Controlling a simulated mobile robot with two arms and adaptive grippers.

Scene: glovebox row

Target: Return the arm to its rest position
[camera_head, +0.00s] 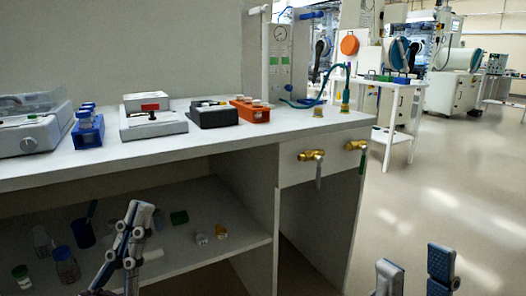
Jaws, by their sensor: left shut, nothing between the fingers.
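My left gripper (138,212) is at the lower left, in front of the open lower shelf of the bench. Its fingers are together with nothing visible between them. My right gripper (414,268) is at the bottom right, over the floor. Its two fingers stand apart with an empty gap. The rest of both arms is mostly out of the picture.
A white bench (200,148) holds a blue tube rack (87,132), instruments and an orange rack (250,112). Brass valves (312,156) stick out of its front. Bottles and small containers stand on its lower shelf (190,240). The floor (440,190) at right is clear.

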